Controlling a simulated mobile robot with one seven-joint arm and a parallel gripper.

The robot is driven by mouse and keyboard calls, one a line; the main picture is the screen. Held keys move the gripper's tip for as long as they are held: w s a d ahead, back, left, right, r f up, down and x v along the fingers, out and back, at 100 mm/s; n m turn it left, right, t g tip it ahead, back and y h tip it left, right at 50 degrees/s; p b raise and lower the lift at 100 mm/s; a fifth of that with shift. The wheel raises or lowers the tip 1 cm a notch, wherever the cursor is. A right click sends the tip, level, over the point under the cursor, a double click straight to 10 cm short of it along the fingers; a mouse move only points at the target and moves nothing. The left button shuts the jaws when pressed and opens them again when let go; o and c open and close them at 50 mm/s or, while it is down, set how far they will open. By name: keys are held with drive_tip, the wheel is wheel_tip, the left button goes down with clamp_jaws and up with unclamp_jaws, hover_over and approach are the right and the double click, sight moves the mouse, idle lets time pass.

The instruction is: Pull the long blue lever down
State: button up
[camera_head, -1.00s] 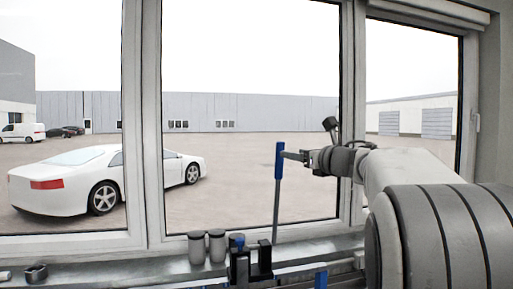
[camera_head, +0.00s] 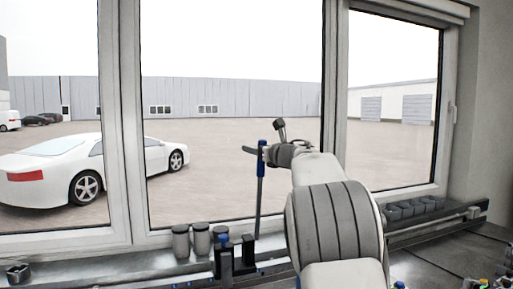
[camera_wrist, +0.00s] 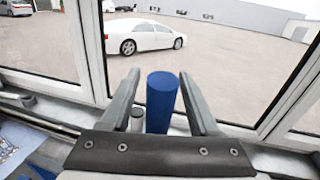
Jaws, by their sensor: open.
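The long lever (camera_head: 261,163) stands upright in the head view, with a blue grip on top of a thin dark rod. Its foot is at a dark bracket (camera_head: 234,258) on the bench by the window. My gripper (camera_head: 254,151) is at the height of the blue grip. In the wrist view the blue grip (camera_wrist: 162,102) stands between the two open fingers of my gripper (camera_wrist: 158,82). Gaps show on both sides of it, so the fingers are around it and not closed on it. The lower rod is hidden in the wrist view.
A row of grey bins (camera_head: 412,208) lies along the sill at the right. The window frame (camera_head: 333,100) rises behind my arm.

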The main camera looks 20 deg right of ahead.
clamp_jaws()
idle(1.4)
